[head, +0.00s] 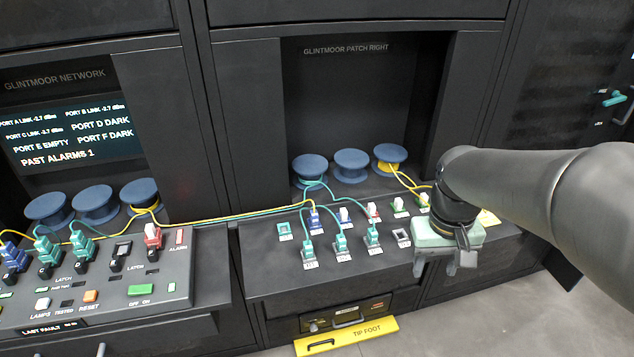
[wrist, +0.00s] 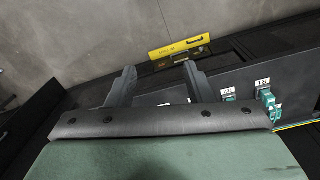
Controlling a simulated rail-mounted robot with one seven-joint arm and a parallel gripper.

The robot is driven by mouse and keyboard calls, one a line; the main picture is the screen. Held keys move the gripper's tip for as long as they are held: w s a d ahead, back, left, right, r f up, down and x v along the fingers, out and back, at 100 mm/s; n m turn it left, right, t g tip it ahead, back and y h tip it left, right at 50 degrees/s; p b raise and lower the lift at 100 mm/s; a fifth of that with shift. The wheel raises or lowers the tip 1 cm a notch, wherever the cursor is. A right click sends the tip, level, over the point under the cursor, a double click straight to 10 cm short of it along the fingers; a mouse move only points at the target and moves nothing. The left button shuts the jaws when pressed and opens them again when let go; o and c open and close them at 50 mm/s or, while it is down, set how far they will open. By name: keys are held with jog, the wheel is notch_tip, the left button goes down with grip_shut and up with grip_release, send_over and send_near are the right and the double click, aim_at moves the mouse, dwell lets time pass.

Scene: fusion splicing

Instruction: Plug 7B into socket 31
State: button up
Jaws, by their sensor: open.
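My gripper (head: 437,262) hangs at the right end of the right-hand patch panel (head: 270,268), fingers down, open and empty. In the wrist view its two fingers (wrist: 160,82) are apart with nothing between them. Teal plugs (head: 340,243) stand in the front row, with an empty square socket (head: 402,236) to their right, just left of my gripper. The back row has a blue plug (head: 314,218), a red-and-white plug (head: 373,211) and green-topped plugs (head: 398,206). Labels are too small to identify 7B or socket 31. My gripper hides the panel's front right part.
Blue spools (head: 351,164) stand in the recess behind, with yellow and teal cables running across the panel. The network panel (head: 170,300) with levers and buttons is at left. A yellow tip foot (head: 345,338) sticks out below, also visible in the wrist view (wrist: 180,47).

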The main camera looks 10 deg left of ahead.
jog(key=w+a+f+n, duration=0.1)
jog(key=w+a, duration=0.2)
jog(key=w, duration=0.2)
jog(key=w+a+n, duration=0.1)
jog(key=w+a, duration=0.2)
jog(key=w, duration=0.2)
jog(key=n, duration=0.1)
send_over(373, 231)
notch_tip(373, 231, down, 3)
jog(key=shift+f+p, duration=0.1)
jog(key=shift+p, duration=0.2)
notch_tip(373, 231, down, 9)
jog(key=b, duration=0.6)
grip_shut()
